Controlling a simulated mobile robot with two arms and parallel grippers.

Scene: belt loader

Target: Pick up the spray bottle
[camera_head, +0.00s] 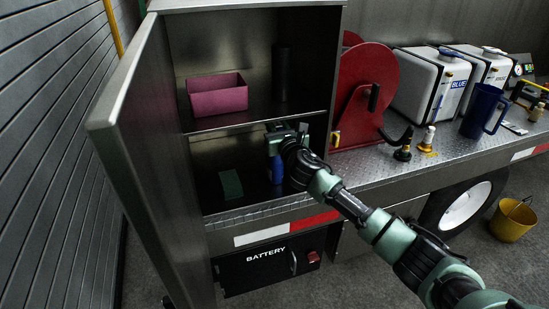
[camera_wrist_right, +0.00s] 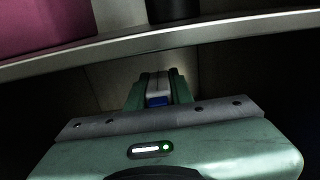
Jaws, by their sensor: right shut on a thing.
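The spray bottle (camera_head: 277,170) stands in the lower compartment of the open cabinet; its blue body shows below my right gripper (camera_head: 276,145). The gripper covers its upper part in the head view. In the right wrist view, a small blue and pale grey part of the bottle (camera_wrist_right: 157,100) shows between the two green fingers of the gripper (camera_wrist_right: 157,90), which is shut on it. I cannot tell whether the bottle's base touches the cabinet floor. My left gripper is not in view.
The shelf (camera_head: 250,123) lies close above my right gripper, with a pink bin (camera_head: 217,94) and a dark cylinder (camera_head: 281,75) on it. A green patch (camera_head: 231,184) is left of the bottle. The open door (camera_head: 145,140) bounds the left; a red reel (camera_head: 362,95) stands right.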

